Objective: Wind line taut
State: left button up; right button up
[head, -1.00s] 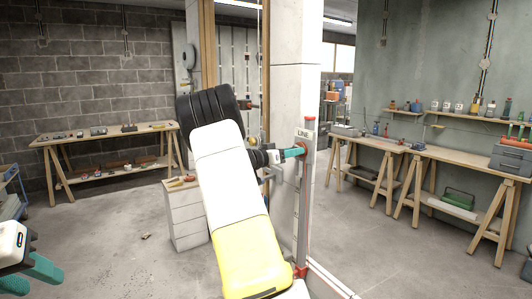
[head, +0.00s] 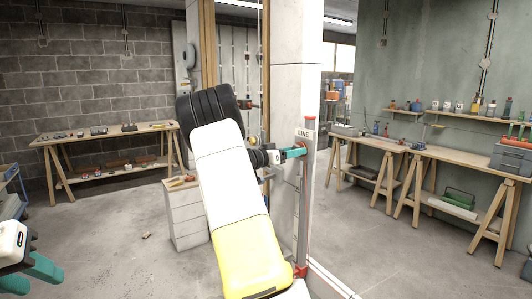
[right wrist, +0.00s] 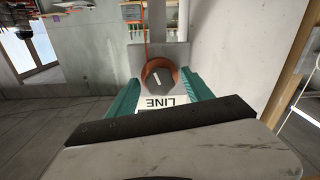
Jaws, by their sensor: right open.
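The line reel is an orange disc with a grey knob (right wrist: 160,77) bearing a pale mark, in the right wrist view. A white LINE label (right wrist: 165,102) appears upside down there. In the head view the LINE label (head: 305,134) tops a grey and red post (head: 303,205). My right gripper (head: 297,152) is at the reel, below the label. In the right wrist view its teal fingers (right wrist: 160,88) stand apart on either side of the knob; contact cannot be told. My left gripper (head: 32,280) is at the lower left, fingers apart and empty, far from the reel.
The post stands against a white pillar (head: 292,90). A white drawer cabinet (head: 188,217) stands left of my right arm. Workbenches stand at the left (head: 105,140) and right (head: 455,160). The floor between them is largely clear.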

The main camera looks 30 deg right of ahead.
jog(key=a, duration=0.7)
jog(key=shift+s+a, duration=0.4)
jog(key=shift+s, duration=0.05)
jog(key=s+a+f+n+g+y, duration=0.1)
jog(key=s+a+f+n+y, duration=0.15)
jog(key=s+a+y, duration=0.4)
jog(key=s+a+f+n+y, duration=0.15)
jog(key=s+f+y, duration=0.25)
jog(key=s, duration=0.5)
jog(key=s+a+r+n+t+y, duration=0.2)
jog(key=s+a+n+y, duration=0.3)
jog(key=a, duration=0.6)
jog(key=s+a+r+n+t+y, duration=0.3)
jog(key=s+a+n, duration=0.3)
jog(key=s+a, duration=0.4)
jog(key=shift+a+y, duration=0.85)
jog(key=shift+a, duration=0.3)
